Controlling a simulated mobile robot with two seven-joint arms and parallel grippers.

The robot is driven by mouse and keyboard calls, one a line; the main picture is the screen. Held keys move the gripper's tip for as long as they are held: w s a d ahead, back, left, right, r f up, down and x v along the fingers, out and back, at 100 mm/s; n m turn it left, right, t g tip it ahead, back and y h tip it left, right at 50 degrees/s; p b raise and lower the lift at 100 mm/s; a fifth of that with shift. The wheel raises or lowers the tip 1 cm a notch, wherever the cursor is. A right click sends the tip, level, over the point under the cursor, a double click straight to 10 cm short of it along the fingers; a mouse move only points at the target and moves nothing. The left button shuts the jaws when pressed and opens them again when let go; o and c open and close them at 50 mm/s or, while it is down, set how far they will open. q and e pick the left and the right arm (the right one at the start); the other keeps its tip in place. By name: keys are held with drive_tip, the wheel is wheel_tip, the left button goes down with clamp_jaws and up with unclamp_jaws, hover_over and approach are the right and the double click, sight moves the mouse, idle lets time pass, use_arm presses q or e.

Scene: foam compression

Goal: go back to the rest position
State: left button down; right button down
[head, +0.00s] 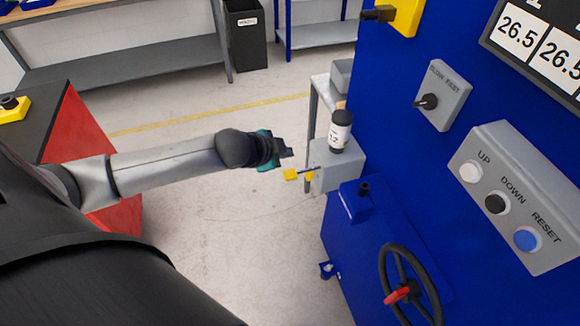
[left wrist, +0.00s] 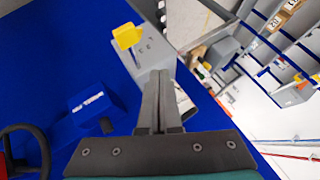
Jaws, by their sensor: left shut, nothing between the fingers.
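My left arm reaches in from the left in the head view. Its gripper (head: 286,153) is shut and empty, a little left of the grey box (head: 338,172) on the side of the blue machine (head: 345,245). In the left wrist view the two dark fingers of my left gripper (left wrist: 159,75) lie together with nothing between them. A yellow-tipped lever (head: 292,174) sticks out from the grey box just below the gripper; a yellow piece also shows in the left wrist view (left wrist: 128,36). My right gripper is in neither view.
A black and white cylinder (head: 340,132) stands on the grey box. The machine carries a button box (head: 515,195), a speed switch (head: 443,95) and a black handwheel (head: 408,285). A red and dark cabinet (head: 75,140) is at left. Open floor (head: 240,225) lies between.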

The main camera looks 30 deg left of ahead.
use_arm(q)
drive_tip(key=shift+f, duration=0.1)
idle(0.7)
drive_tip(key=s+d+f+n+g, duration=0.25)
drive_tip(key=s+d+n, duration=0.25)
drive_tip(key=s+d, duration=0.8)
drive_tip(key=s+a+r+n+g, duration=0.1)
drive_tip(key=s+r+n+g, duration=0.15)
drive_tip(key=s, duration=0.75)
wheel_tip(320, 180, down, 30)
drive_tip(key=s+r+g+b, duration=0.1)
drive_tip(key=s+g+b, duration=0.1)
drive_tip(key=b, duration=0.5)
drive_tip(key=s+a+f+b, duration=0.1)
drive_tip(key=s+f+b, duration=0.1)
drive_tip(key=s+f, duration=0.5)
drive_tip(key=s+a+f+g+b, duration=0.1)
drive_tip(key=s+a+f+b, duration=0.1)
drive_tip(key=s+f, duration=0.6)
wheel_tip(320, 180, down, 5)
drive_tip(key=shift+f+y+b, duration=0.1)
drive_tip(key=shift+y+b, duration=0.3)
drive_tip(key=shift+b, duration=0.4)
